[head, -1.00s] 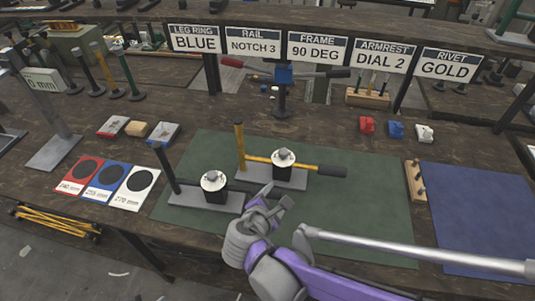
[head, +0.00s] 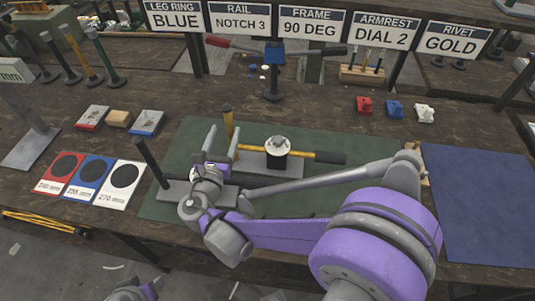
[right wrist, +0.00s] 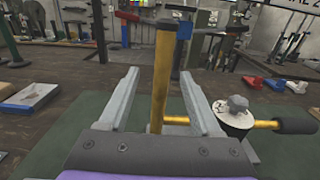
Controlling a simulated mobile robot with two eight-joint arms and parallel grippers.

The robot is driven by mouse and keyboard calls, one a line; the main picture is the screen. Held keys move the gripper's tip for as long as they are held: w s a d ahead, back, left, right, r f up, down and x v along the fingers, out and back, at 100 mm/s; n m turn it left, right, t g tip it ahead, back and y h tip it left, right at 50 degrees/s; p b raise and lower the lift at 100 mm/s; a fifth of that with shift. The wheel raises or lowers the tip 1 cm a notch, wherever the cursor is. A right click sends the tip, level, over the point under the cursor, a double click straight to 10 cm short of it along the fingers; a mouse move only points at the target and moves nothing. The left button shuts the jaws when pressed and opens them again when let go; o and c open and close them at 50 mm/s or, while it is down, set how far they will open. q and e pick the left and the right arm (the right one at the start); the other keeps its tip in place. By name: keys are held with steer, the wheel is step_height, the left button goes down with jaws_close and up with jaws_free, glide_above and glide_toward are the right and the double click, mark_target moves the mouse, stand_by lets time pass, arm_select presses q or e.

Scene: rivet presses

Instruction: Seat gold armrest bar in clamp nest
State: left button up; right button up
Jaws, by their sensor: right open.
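The gold armrest bar has an upright gold post (head: 228,122) and a level gold arm (head: 301,154) ending in a black grip (head: 330,158). The level arm passes by the rear clamp nest (head: 277,147), a dark block with a pale round top and knob on a grey base. I cannot tell how deep it sits. My right gripper (head: 222,138) is open, its fingers pointing away at the gold post. In the right wrist view the post (right wrist: 163,80) stands between the open fingers, not gripped. The front clamp nest is mostly hidden by my right gripper.
A dark post (head: 151,163) rises from the front fixture at the left of the green mat (head: 185,143). Coloured size cards (head: 95,178) lie further left. Red, blue and white small blocks (head: 395,109) stand behind the mat. A blue mat (head: 480,200) is at right.

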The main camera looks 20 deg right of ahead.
mark_target(228, 126)
steer(key=x, duration=0.4)
steer(key=shift+w+d+r, duration=0.1)
steer(key=shift+d+r, duration=0.15)
jaws_close()
stand_by(1.1)
